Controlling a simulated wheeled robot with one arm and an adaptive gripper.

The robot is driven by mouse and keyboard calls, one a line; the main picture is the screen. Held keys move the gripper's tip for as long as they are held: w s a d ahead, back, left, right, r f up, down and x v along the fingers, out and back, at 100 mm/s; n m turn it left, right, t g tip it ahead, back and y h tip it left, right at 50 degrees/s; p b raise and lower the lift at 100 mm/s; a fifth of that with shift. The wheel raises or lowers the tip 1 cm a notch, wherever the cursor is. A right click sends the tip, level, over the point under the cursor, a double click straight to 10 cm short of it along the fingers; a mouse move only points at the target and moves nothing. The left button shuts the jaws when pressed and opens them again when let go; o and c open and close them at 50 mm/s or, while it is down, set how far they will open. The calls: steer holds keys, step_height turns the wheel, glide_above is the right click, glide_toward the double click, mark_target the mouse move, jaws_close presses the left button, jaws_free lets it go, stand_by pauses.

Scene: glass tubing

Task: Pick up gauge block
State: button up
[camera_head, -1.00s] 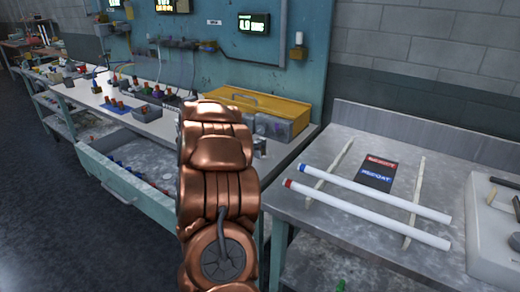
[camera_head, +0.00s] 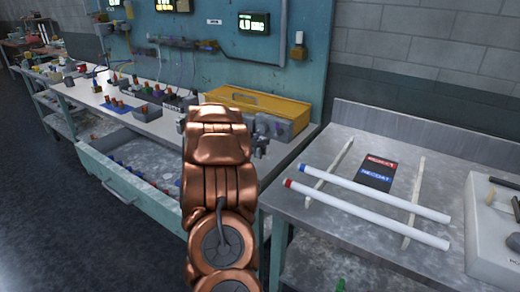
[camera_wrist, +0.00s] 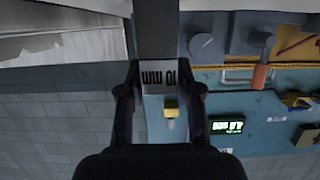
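The gauge block (camera_wrist: 159,78) shows in the wrist view as a pale face with upside-down "10 MM" lettering. A dark grey bar reaches up from it to the top edge; it may be another face of the block. My gripper (camera_wrist: 159,92) has a dark finger on each side of the block, touching it, shut on it. The view behind shows wall and panel, so the block appears held up clear of the bench. In the head view my gripper (camera_head: 262,138) is a small grey shape, mostly hidden by my copper arm; I cannot make out the block there.
A workbench (camera_head: 148,128) with small parts and a yellow-lidded case (camera_head: 270,102) stands behind my arm. An open drawer (camera_head: 130,180) juts out below. At right, a metal table (camera_head: 320,228) carries two white tubes (camera_head: 370,203), pale strips and a dark card (camera_head: 377,174).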

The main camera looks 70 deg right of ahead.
jaws_close()
steer(key=shift+r, duration=0.15)
